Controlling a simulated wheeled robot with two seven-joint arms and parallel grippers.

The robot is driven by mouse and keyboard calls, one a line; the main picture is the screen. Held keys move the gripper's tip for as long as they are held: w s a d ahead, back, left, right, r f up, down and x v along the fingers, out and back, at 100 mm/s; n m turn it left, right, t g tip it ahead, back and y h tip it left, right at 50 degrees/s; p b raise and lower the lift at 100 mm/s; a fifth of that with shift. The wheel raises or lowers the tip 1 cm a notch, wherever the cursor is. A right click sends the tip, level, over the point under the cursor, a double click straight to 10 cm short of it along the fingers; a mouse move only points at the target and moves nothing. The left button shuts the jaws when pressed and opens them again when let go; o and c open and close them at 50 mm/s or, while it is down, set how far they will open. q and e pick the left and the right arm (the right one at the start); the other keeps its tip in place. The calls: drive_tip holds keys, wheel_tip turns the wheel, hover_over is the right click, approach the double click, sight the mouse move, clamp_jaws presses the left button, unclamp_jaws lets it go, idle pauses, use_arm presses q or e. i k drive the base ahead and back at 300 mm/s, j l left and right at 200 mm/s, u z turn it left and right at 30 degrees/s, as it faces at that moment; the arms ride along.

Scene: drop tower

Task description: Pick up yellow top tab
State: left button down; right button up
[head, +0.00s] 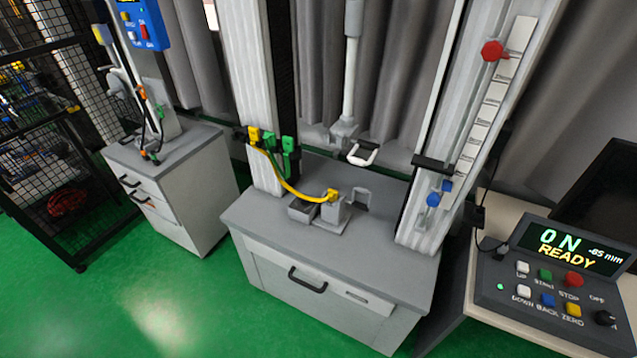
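A yellow tab (254,135) sits at the top of a small cluster of connectors on the left column of the drop tower. A yellow cable (280,180) curves down from it to a yellow piece (332,196) on a grey block (335,212) on the cabinet top. I cannot tell from this view which yellow piece is the one called top tab. Neither of my grippers shows in the head view.
Green connectors (289,145) sit beside the yellow tab. A white handle (362,154) hangs between the columns above the grey cabinet top (385,238). A control box (552,277) at right reads "ON", "READY" and "-65 mm". Green floor (190,310) in front is clear.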

sight(253, 133)
drive_tip(key=j+z, duration=0.4)
drive_tip(key=i+j+z, duration=0.1)
drive_tip(key=z, duration=0.35)
drive_tip(key=j+z, duration=0.4)
